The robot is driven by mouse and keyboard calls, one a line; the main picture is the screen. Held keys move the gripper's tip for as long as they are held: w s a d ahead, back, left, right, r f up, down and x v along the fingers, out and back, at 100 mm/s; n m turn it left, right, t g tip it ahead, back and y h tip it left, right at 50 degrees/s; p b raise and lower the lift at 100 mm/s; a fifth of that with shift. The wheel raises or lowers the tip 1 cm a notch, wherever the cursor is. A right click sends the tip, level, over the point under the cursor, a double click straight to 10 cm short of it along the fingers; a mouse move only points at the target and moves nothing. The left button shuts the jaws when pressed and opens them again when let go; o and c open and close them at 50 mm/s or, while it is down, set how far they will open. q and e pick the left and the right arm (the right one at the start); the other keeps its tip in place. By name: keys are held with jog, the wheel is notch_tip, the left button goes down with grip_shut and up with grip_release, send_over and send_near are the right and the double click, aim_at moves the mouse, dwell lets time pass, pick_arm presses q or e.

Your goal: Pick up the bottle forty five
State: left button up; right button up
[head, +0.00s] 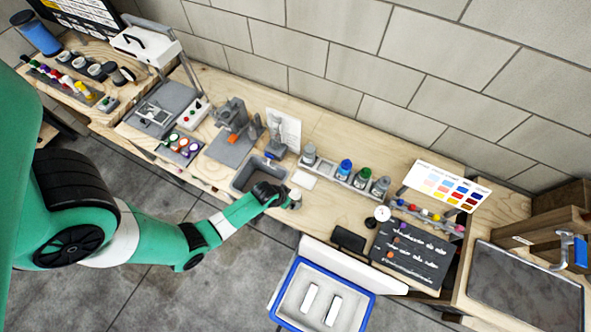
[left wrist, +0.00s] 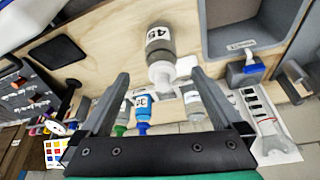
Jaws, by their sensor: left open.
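The bottle forty five (left wrist: 160,42) is grey with a white label reading 45. In the head view the bottle (head: 295,198) shows as a small pale shape just right of my left gripper (head: 281,197). My left gripper also shows in the left wrist view (left wrist: 160,76), where its two fingers are spread wide. The bottle appears between and beyond the fingertips, with a clear gap on each side. Nothing is held. My right gripper is in neither view.
A rack (head: 333,176) with grey, blue (head: 344,168) and green (head: 363,177) bottles stands behind and to the right. A grey bin (head: 240,182) is left of my gripper. A dark sign board (head: 415,252) lies right. A blue-rimmed container (head: 287,300) is in front of the bench.

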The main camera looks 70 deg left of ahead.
aim_at(295, 198)
pick_arm(q)
jog(key=b+x, duration=0.3)
jog(key=x, duration=0.2)
jog(key=shift+f, duration=0.1)
jog(key=shift+w+a+f, duration=0.2)
jog(key=shift+f, duration=0.15)
jog(key=b+x, duration=0.2)
jog(key=x, duration=0.3)
jog(key=shift+b, duration=0.4)
grip_shut()
